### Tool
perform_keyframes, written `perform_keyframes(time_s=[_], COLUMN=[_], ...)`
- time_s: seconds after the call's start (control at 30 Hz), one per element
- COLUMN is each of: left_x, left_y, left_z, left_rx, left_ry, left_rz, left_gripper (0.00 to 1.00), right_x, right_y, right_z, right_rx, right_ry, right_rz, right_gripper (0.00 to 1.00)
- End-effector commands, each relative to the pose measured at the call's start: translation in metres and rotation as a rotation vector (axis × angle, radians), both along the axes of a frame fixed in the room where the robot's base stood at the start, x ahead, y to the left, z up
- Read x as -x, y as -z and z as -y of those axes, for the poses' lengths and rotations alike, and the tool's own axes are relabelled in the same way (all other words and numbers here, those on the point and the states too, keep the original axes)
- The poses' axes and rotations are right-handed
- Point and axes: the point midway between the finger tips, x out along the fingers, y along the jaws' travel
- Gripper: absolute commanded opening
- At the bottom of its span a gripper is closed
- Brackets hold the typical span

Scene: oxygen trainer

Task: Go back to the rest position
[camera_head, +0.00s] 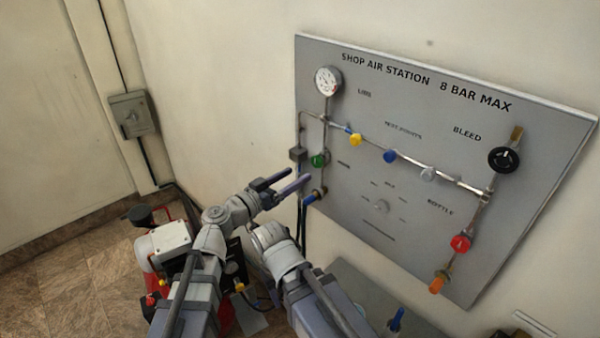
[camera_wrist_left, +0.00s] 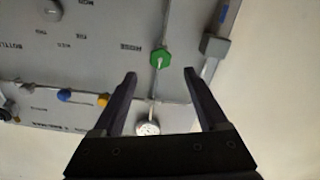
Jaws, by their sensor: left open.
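My left gripper (camera_head: 291,181) is in front of the lower left edge of the grey air station panel (camera_head: 350,220). Its two dark fingers are apart, with nothing between them. The green knob (camera_head: 319,160) is just up and right of the fingertips in the head view. In the left wrist view the open jaws (camera_wrist_left: 160,76) point toward the panel, and the green knob (camera_wrist_left: 161,58) shows just beyond the tips, apart from them. My right gripper is not visible.
The panel carries a gauge (camera_head: 328,82), yellow (camera_head: 355,140) and blue (camera_head: 390,156) knobs, a black bleed wheel (camera_head: 503,159) and a red knob (camera_head: 461,243). A red and white machine (camera_head: 165,245) stands on the floor at left. A grey box (camera_head: 133,114) hangs on the wall.

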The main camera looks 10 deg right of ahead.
Motion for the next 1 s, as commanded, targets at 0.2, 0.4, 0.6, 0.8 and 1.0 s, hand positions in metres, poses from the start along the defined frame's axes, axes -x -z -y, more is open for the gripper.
perform_keyframes(time_s=[0.2, 0.4, 0.6, 0.8, 1.0], left_x=[0.001, 0.001, 0.009, 0.038, 0.07], left_y=[0.0, 0.0, 0.019, 0.096, 0.171], left_z=[-0.002, -0.001, -0.007, -0.048, -0.129], left_rx=[0.0, 0.0, -0.063, -0.315, -0.588], left_ry=[0.0, 0.0, 0.032, 0.065, -0.077], left_rz=[0.0, 0.0, -0.061, -0.352, -0.731], left_gripper=[0.76, 0.76, 0.76, 0.76, 0.76], right_x=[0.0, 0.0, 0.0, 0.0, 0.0], right_y=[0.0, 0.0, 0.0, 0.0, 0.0], right_z=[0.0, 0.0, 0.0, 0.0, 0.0], right_rx=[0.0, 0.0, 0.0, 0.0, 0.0], right_ry=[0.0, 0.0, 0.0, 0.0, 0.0], right_rz=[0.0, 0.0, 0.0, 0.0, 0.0], right_gripper=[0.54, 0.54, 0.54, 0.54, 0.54])
